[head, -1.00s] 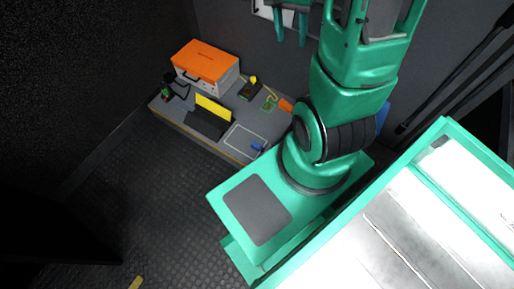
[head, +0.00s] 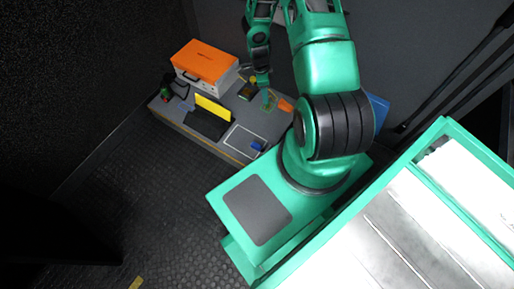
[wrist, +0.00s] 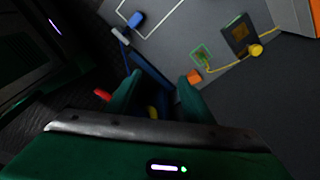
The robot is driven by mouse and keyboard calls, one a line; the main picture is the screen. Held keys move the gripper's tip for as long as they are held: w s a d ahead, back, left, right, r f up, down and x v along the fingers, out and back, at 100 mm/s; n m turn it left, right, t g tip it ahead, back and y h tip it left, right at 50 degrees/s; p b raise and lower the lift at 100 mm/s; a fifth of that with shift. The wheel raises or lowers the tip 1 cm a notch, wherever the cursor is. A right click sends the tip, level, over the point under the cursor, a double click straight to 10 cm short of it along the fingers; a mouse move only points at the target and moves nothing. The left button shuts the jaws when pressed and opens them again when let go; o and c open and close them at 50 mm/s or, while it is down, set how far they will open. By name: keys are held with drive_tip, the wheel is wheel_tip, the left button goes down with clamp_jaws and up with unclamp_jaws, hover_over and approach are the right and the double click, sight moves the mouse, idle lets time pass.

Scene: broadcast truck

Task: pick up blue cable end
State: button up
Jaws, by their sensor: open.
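The blue cable end (head: 257,146) lies by the corner of a white outlined rectangle on the grey bench (head: 193,131), near its front edge. I take it to be the small blue piece at the top of the wrist view (wrist: 137,19), with a pale grey piece beside it. My gripper (head: 261,80) is raised over the back of the bench, apart from the blue end. In the wrist view my gripper's two green fingers (wrist: 160,82) are spread with nothing held between them. A long blue strip shows beyond the fingers.
On the bench are an orange-topped case (head: 205,60), a yellow-and-black stand (head: 212,108), a dark box (head: 249,91) with a yellow knob, a green-framed square (wrist: 201,53) and an orange piece (head: 286,105). Dark walls stand behind.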

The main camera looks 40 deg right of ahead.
drive_tip(key=s+a+f+m, duration=0.2)
drive_tip(key=a+f+m, duration=0.2)
drive_tip(key=f, duration=0.8)
drive_tip(key=m+y, duration=0.1)
drive_tip(key=m, duration=0.3)
hover_over(257, 146)
drive_tip(key=shift+t, duration=0.3)
drive_tip(key=f, duration=1.5)
drive_tip(key=shift+w+a, duration=0.15)
drive_tip(key=shift+w, duration=0.25)
drive_tip(key=shift+s+d+f, duration=0.15)
drive_tip(key=shift+f, duration=1.3)
drive_tip(key=shift+s+d+f, duration=0.1)
drive_tip(key=shift+f, duration=1.35)
clamp_jaws()
